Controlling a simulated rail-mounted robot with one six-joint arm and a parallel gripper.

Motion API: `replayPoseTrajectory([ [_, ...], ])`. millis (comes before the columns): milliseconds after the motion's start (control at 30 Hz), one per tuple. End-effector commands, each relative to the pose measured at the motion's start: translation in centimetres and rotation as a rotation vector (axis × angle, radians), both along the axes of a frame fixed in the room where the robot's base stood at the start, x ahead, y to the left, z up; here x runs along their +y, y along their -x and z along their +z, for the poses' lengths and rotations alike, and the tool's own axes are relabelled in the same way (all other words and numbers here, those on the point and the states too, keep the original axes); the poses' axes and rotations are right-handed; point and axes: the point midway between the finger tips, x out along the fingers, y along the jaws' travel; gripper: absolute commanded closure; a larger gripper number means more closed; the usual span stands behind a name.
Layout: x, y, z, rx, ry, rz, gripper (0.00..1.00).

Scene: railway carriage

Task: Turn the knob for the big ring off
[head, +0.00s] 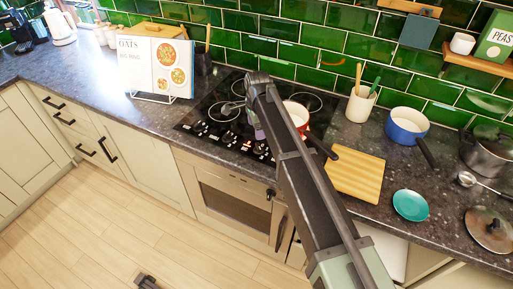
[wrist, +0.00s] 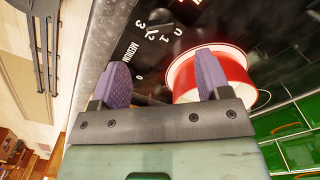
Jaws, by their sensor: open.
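The black hob (head: 205,108) has several ring outlines and a row of knobs (head: 227,138) along its front edge. I cannot tell from the labels which knob is for the big ring. My gripper (head: 256,130) is over the right part of the hob, and my arm hides much of that part. In the wrist view my gripper (wrist: 163,80) has its two purple fingertips wide apart, with nothing between them.
A red pan (head: 297,114) with a dark handle stands on the hob's right side, close to my gripper; it also shows in the wrist view (wrist: 228,68). A cookbook (head: 157,65) reading "OATS" stands left. A wooden board (head: 356,174) and a blue pan (head: 406,126) are right.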

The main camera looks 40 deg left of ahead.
Motion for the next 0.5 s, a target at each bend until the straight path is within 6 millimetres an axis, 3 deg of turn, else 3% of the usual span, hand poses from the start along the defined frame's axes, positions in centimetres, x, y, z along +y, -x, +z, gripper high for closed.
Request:
replayPoseTrajectory([
  [33, 0.0, 0.0, -2.1, 0.0, 0.0, 0.0, 0.3],
  [300, 0.0, 0.0, -8.2, 0.0, 0.0, 0.001, 0.3],
  [500, 0.0, 0.0, -9.2, 0.0, 0.0, 0.001, 0.3],
])
